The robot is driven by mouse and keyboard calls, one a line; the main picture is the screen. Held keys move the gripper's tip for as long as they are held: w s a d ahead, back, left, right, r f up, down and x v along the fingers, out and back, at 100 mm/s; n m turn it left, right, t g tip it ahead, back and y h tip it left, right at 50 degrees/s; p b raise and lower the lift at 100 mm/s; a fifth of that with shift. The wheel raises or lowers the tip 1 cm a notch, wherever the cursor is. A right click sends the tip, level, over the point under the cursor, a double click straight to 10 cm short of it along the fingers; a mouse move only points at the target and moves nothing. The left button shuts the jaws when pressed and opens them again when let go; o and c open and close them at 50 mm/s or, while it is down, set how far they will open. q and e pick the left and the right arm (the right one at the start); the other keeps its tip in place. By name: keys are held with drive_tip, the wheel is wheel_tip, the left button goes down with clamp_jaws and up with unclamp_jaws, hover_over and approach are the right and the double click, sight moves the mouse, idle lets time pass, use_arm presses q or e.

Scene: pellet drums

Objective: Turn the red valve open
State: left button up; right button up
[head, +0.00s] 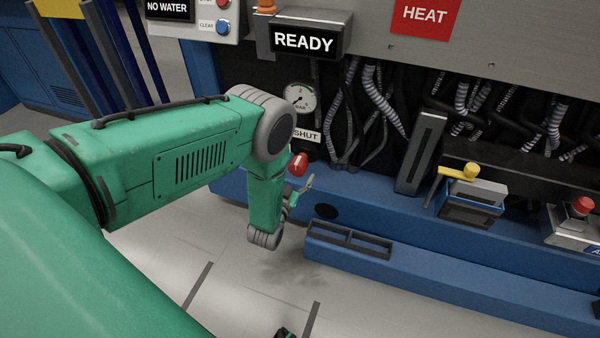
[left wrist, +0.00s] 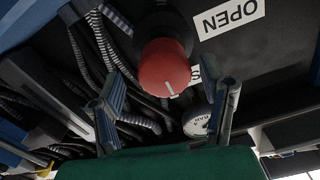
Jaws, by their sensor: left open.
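The red valve (head: 298,164) is a round knob low on the machine front, below a SHUT label (head: 307,135). In the left wrist view the red knob (left wrist: 163,68) is large and close, with a white mark on its rim toward the partly hidden SHUT label. An OPEN label (left wrist: 229,17) shows upside down beside it. My left gripper (head: 304,188) is beside the valve in the head view, partly hidden by my wrist. In the left wrist view my left gripper (left wrist: 168,92) has its fingers spread either side of the knob, with gaps; whether they touch is not visible.
A pressure gauge (head: 299,97) sits above the valve, among striped hoses (head: 380,100). A blue ledge with a black tray (head: 348,240) is below right. A yellow-handled unit (head: 470,195) and a red button (head: 583,205) lie right. The floor in front is clear.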

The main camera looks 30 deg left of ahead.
use_arm(q)
drive_tip(key=shift+w+a+f, duration=0.3)
drive_tip(key=shift+w+a, duration=0.55)
drive_tip(key=shift+w, duration=0.25)
drive_tip(key=shift+d+r, duration=0.4)
drive_tip(key=shift+d, duration=0.3)
drive_tip(key=c, duration=1)
drive_tip(key=shift+a+f, duration=0.2)
drive_tip(key=shift+a, duration=0.3)
drive_tip(key=shift+c, duration=0.7)
drive_tip(key=shift+d, duration=0.25)
